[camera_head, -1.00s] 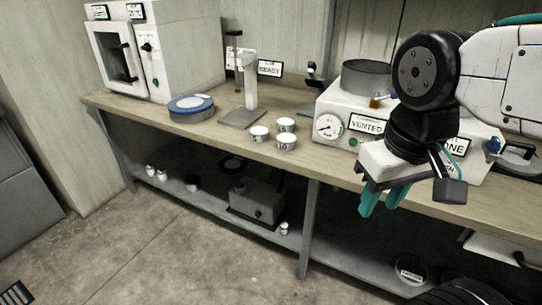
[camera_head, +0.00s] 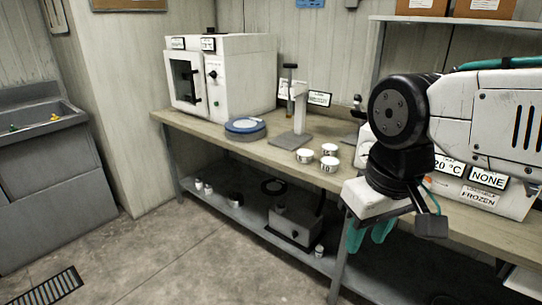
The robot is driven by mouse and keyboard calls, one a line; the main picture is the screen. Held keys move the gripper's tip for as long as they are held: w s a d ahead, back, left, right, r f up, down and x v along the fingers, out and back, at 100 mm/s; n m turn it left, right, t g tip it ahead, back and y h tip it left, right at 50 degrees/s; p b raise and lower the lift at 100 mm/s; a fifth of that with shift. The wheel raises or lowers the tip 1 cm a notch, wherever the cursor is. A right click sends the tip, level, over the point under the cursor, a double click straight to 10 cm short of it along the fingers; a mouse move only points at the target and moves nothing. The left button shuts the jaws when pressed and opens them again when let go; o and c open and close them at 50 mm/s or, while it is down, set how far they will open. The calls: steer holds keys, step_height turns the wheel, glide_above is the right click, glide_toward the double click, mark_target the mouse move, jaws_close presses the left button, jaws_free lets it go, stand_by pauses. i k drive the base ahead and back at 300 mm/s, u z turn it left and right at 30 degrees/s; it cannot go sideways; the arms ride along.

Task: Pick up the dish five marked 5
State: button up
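Several small white dishes are in view. Three stand close together on the wooden bench: one at left (camera_head: 305,156), one behind (camera_head: 330,150), and one in front (camera_head: 329,164) whose dark mark looks like 10. More small white dishes or cups are on the lower shelf, at its left (camera_head: 208,189) and near its front right (camera_head: 319,250). I cannot read a 5 on any of them. My gripper (camera_head: 369,233) has teal fingers pointing down with a gap between them, empty, in the foreground right of the dishes and apart from them.
A white oven (camera_head: 235,80) stands at the bench's left end. A blue-topped round device (camera_head: 245,128) and a stand (camera_head: 300,110) are behind the dishes. A white labelled machine (camera_head: 480,185) is partly behind my arm. A sink (camera_head: 40,120) is far left. The floor (camera_head: 170,255) in front is clear.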

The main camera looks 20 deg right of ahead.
mark_target(305, 156)
steer(key=u, duration=0.05)
steer(key=i, duration=1.35)
steer(key=z, duration=0.8)
